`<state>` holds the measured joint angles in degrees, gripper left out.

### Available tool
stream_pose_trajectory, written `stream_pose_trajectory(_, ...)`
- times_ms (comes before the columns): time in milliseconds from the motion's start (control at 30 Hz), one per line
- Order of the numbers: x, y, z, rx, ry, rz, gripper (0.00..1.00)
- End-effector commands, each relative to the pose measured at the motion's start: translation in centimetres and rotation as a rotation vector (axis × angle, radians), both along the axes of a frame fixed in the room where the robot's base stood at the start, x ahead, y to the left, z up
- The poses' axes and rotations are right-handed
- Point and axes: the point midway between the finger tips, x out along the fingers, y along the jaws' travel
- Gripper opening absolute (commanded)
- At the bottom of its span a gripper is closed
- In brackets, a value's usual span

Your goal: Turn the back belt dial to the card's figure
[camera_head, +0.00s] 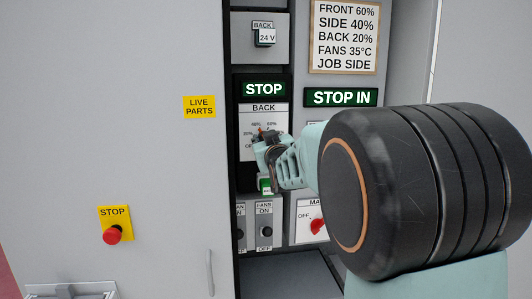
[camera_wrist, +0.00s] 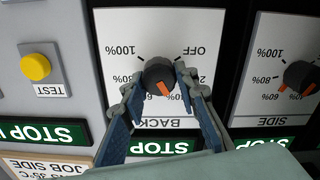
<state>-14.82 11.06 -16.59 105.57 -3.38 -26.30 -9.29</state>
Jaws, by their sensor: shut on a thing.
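The card (camera_head: 344,37) reads FRONT 60%, SIDE 40%, BACK 20%, FANS 35°C, JOB SIDE. The BACK dial plate (camera_head: 250,118) is under a lit STOP sign in the head view, its knob mostly hidden by my gripper (camera_head: 268,148). In the wrist view, which is upside down, my gripper (camera_wrist: 157,82) has its fingers on both sides of the dark BACK dial (camera_wrist: 157,69), shut on it. The dial's orange pointer aims down and slightly right there, between the 20% and 60% sides. The fingers partly cover the figures, so the exact reading cannot be told.
The SIDE dial (camera_wrist: 298,76) sits close beside the BACK plate. A yellow TEST button (camera_wrist: 36,67) is on the other side. Below are fan switches (camera_head: 265,228) and a red main switch (camera_head: 317,226). A red STOP button (camera_head: 112,234) is on the left panel.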

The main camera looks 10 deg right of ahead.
Motion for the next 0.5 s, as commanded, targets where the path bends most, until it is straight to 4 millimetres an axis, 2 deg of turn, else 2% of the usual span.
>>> stream_pose_trajectory(33,0.0,0.07,-0.54,-0.043,-0.004,0.001,0.04)
stream_pose_trajectory(500,0.0,0.22,-0.52,-0.476,-0.003,0.0,0.04)
